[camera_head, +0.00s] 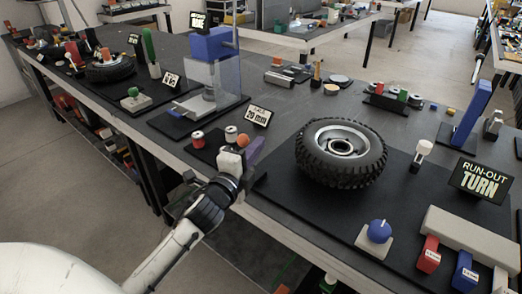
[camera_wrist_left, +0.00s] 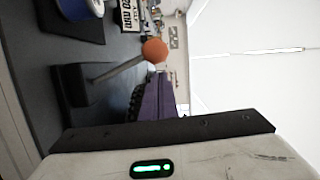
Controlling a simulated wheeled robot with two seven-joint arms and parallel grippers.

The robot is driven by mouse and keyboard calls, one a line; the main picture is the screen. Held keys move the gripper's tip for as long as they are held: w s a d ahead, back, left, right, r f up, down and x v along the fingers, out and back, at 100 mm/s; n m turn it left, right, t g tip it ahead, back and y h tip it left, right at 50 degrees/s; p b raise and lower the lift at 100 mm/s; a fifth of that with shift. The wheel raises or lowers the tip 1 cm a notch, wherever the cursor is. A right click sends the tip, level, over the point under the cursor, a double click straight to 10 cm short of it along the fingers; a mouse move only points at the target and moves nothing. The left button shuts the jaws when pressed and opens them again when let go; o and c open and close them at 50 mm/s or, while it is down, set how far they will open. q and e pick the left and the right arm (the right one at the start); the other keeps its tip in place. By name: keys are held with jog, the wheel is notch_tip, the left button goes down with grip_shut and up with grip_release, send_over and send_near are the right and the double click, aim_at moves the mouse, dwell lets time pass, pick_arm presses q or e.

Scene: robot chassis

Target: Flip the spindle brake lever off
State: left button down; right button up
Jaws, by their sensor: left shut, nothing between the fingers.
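The lever with an orange ball knob shows in the head view (camera_head: 243,140), close behind my left gripper, which hides its rod and base there. My right gripper is not in view.
A tyred wheel (camera_head: 368,165) lies on a black mat (camera_head: 300,203) right of my left gripper. A blue knob (camera_head: 379,231), a white switch (camera_head: 424,148) and a "RUN-OUT TURN" sign (camera_head: 481,181) stand near it. A small sign (camera_head: 258,116) stands behind the lever.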

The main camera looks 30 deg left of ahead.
aim_at(245, 144)
pick_arm(q)
jog(key=shift+s+a, duration=0.45)
jog(key=shift+a, duration=0.25)
jog(key=shift+a+r+n+p, duration=0.2)
jog(key=shift+a+n+p, duration=0.3)
jog(key=shift+p, duration=0.65)
jog(key=shift+w+a+f, duration=0.1)
jog(key=shift+a+f, duration=0.15)
jog(key=shift+a, duration=0.3)
jog(key=w+d+r+p, duration=0.1)
jog(key=w+d, duration=0.1)
jog(key=d, duration=0.2)
jog(key=s+d, duration=0.1)
jog(key=s, duration=0.9)
jog(key=shift+r+b, duration=0.15)
jog(key=shift+b, duration=0.25)
jog(key=shift+d, duration=0.1)
